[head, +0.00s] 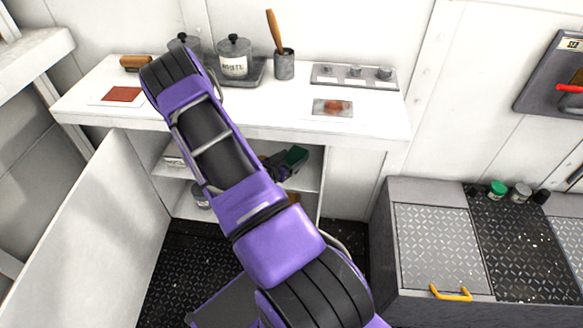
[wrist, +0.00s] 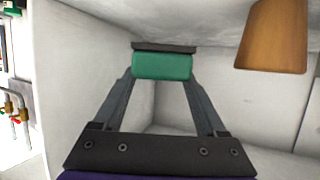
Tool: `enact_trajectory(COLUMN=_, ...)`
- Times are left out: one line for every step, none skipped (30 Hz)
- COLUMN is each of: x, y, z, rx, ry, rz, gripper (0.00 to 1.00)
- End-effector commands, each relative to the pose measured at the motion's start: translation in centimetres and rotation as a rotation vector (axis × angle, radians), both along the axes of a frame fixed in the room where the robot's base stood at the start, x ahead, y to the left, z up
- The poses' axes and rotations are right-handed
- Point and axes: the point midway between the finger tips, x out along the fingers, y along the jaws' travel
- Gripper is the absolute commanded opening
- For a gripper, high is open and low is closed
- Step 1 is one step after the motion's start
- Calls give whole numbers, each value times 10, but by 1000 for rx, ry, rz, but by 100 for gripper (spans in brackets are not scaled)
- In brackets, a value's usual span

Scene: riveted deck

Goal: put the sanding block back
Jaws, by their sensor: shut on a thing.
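The sanding block is a green block with a dark grey face; it shows in the wrist view (wrist: 162,66) and small in the head view (head: 296,155). My gripper (wrist: 161,78) is shut on it, a finger at each side. In the head view my gripper (head: 284,164) is inside the open cupboard under the white counter, near the right end of its middle shelf (head: 307,178). My arm hides much of the cupboard. I cannot tell whether the block touches any surface.
An orange-brown object (wrist: 275,38) is close by at upper right in the wrist view. The cupboard door (head: 95,235) stands open at left. Jars and a tool cup (head: 284,65) stand on the counter (head: 280,115). A metal-topped unit (head: 440,245) stands at right.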

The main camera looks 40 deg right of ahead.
Motion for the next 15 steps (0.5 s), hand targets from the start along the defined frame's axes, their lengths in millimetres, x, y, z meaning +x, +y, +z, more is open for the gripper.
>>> enact_trajectory(x=0, y=0, z=-4, rx=0, ry=0, rz=0, gripper=4)
enact_trajectory(x=0, y=0, z=-7, rx=0, ry=0, rz=-1, gripper=4)
enact_trajectory(x=-1, y=0, z=-13, rx=0, ry=0, rz=-1, gripper=4)
enact_trajectory(x=-1, y=0, z=-17, rx=0, ry=0, rz=-1, gripper=4)
enact_trajectory(x=-1, y=0, z=-22, rx=0, ry=0, rz=-1, gripper=4)
enact_trajectory(x=0, y=0, z=-28, rx=-1, ry=0, rz=0, gripper=4)
enact_trajectory(x=0, y=0, z=-32, rx=-1, ry=-1, rz=0, gripper=4)
enact_trajectory(x=0, y=0, z=-35, rx=0, ry=0, rz=0, gripper=4)
enact_trajectory(x=0, y=0, z=-37, rx=0, ry=-1, rz=0, gripper=4)
enact_trajectory(x=0, y=0, z=-37, rx=0, ry=-1, rz=1, gripper=4)
enact_trajectory(x=0, y=0, z=-37, rx=0, ry=-2, rz=0, gripper=4)
enact_trajectory(x=0, y=0, z=-36, rx=0, ry=-2, rz=0, gripper=4)
enact_trajectory(x=0, y=0, z=-36, rx=0, ry=-2, rz=0, gripper=4)
enact_trajectory(x=0, y=0, z=-36, rx=0, ry=-2, rz=0, gripper=4)
enact_trajectory(x=0, y=0, z=-36, rx=0, ry=-2, rz=0, gripper=4)
